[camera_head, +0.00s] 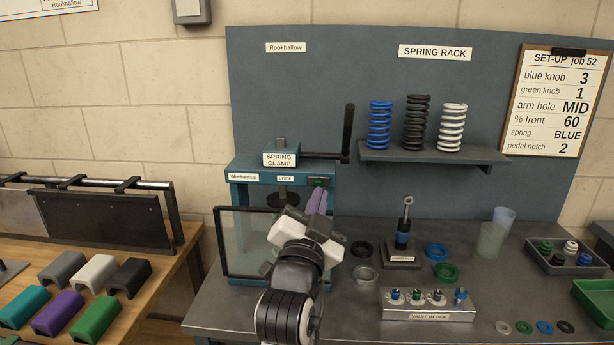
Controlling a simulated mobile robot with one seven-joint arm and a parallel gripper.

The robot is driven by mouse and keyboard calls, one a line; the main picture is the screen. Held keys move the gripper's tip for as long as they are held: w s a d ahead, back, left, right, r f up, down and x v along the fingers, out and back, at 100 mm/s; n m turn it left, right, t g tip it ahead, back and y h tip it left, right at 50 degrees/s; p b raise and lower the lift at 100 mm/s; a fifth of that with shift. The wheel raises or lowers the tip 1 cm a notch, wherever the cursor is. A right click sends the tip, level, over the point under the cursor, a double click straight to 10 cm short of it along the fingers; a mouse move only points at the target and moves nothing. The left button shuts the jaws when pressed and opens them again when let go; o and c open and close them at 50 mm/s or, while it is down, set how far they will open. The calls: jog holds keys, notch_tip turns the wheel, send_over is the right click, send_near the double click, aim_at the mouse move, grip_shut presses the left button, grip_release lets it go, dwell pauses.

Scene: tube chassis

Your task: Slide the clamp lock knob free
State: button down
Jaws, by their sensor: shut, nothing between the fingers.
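The teal spring clamp (243,166) stands at the left of the metal bench, with a "SPRING CLAMP" sign on top and a black-handled lever (348,132) on its right. A "LOCK" label (286,179) is on its front crossbar. Right of the label is a dark lock slot (319,181) with a bit of green showing; the knob itself is too small or too covered to make out. My gripper (317,198) is shut and empty, its purple fingers pointing up just below the slot. I cannot tell whether the fingertips touch the knob.
A clear framed guard (222,250) stands in front of the clamp, left of my arm. A shock absorber on a stand (403,245), loose rings and a valve block (428,304) lie to the right. A shelf (433,154) with three springs is on the panel behind.

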aim_at(323, 184)
jog(key=shift+w+d+f+m+g+h, duration=0.2)
jog(key=shift+d+f+m+g+h, duration=0.1)
jog(key=shift+d+m, duration=0.15)
jog(key=w+p, duration=0.2)
jog(key=w, duration=0.2)
jog(key=w+p, duration=0.2)
jog(key=w, duration=0.3)
jog(key=shift+w+r+p, duration=0.2)
jog(key=shift+w+p, duration=0.05)
jog(key=shift+p, duration=0.05)
jog(key=shift+a+f, duration=0.2)
jog(key=shift+f, duration=0.25)
